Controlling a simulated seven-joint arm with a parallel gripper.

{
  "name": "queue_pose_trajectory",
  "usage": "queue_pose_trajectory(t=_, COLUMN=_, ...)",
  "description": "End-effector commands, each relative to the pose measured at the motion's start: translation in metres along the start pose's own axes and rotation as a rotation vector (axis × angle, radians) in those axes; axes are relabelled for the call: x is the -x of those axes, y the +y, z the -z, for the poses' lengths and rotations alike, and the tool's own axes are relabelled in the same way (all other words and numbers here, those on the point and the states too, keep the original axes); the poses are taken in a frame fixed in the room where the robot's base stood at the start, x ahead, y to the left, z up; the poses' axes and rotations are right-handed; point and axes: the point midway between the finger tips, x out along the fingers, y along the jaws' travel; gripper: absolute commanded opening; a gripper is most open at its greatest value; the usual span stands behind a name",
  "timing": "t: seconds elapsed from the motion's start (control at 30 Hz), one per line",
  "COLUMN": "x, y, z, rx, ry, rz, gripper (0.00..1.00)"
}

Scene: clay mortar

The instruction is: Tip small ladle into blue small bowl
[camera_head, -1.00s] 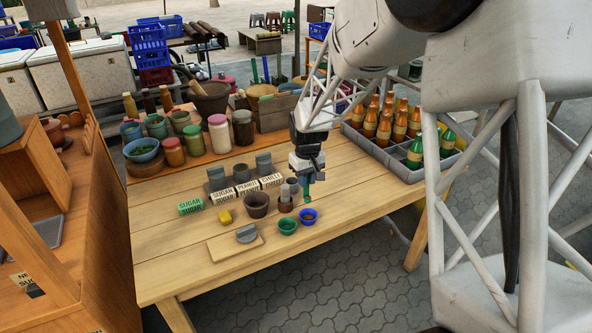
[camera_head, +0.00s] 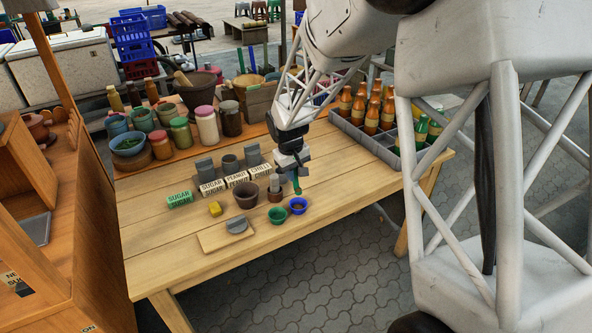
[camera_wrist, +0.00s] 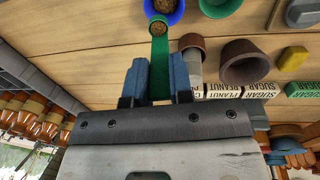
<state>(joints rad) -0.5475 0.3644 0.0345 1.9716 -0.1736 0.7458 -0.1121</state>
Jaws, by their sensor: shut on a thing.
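My gripper (camera_wrist: 160,85) is shut on the green handle of the small ladle (camera_wrist: 159,65). In the wrist view the ladle's head, with some brown stuff in it, is at the near rim of the blue small bowl (camera_wrist: 179,12). Brown stuff also shows inside the bowl. In the head view my gripper (camera_head: 294,174) holds the green ladle (camera_head: 296,187) pointing down above the blue bowl (camera_head: 298,210), which stands on the table. I cannot tell whether ladle and bowl touch.
A green bowl (camera_head: 278,217) stands just left of the blue one. A brown mortar (camera_head: 246,200), a brown pot (camera_head: 275,196), a yellow block (camera_head: 215,209) and a board (camera_head: 212,240) are close by. Labelled blocks (camera_head: 237,180) stand behind. A bottle crate (camera_head: 362,138) is at the back right.

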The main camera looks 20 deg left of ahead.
Motion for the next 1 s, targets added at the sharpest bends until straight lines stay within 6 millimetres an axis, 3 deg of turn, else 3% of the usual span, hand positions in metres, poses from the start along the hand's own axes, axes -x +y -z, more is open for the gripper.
queue_pose_trajectory(t=1.0, x=-0.027, y=-0.032, z=0.0, rx=0.005, ry=0.0, rz=-0.463, gripper=0.0)
